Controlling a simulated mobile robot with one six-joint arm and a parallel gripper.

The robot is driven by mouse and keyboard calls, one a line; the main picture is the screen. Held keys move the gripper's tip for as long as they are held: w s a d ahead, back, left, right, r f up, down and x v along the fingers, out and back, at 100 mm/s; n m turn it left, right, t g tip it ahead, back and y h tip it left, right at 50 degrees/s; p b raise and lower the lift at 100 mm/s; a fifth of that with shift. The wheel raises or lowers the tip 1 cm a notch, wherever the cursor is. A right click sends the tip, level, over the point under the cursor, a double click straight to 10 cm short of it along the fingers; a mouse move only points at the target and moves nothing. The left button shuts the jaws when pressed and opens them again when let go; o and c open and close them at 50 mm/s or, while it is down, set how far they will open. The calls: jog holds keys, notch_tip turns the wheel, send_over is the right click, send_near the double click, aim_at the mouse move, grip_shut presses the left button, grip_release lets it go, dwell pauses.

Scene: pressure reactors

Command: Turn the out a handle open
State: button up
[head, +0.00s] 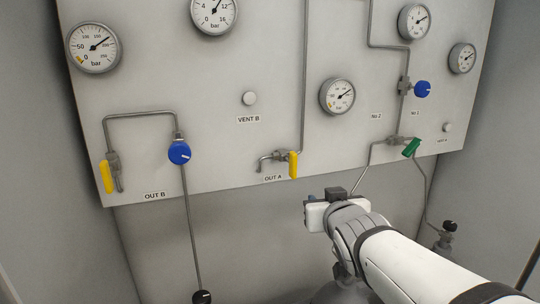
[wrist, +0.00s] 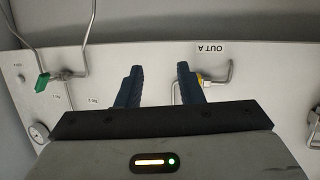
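The yellow OUT A handle (head: 293,164) hangs vertically on a short bent pipe at the panel's lower middle in the head view. Its label OUT A (head: 274,178) is just below left. In the wrist view, which is upside down, a little yellow of the handle (wrist: 206,82) shows just right of the right finger; the rest is hidden. My gripper (wrist: 159,68) is open, with its two dark fingers apart and nothing seen held between them. In the head view my gripper is below and right of the handle, its fingers mostly hidden.
A green handle (head: 411,147) and a blue knob (head: 422,89) are to the right. The yellow OUT B handle (head: 108,175) and another blue knob (head: 179,152) are to the left. Gauges line the panel above. A thin pipe (head: 361,170) runs down near my gripper.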

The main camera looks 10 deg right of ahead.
aim_at(296, 161)
jog(key=w+a+r+n+t+y, duration=0.2)
jog(key=a+r+t+y, duration=0.15)
jog(key=r, duration=0.25)
jog(key=shift+g+y, duration=0.35)
jog(key=shift+y, duration=0.1)
jog(key=shift+w+a+r+p, duration=0.15)
jog(key=shift+w+a, duration=0.1)
jog(key=shift+w, duration=0.95)
jog(key=shift+w+a+f+p, duration=0.1)
jog(key=shift+w+a, duration=0.1)
jog(key=shift+w, duration=0.95)
jog(key=shift+w+a+r+p, duration=0.15)
jog(key=shift+w+a, duration=0.1)
jog(key=shift+w, duration=0.95)
jog(key=shift+f, duration=0.1)
jog(key=shift+c, duration=0.3)
grip_shut()
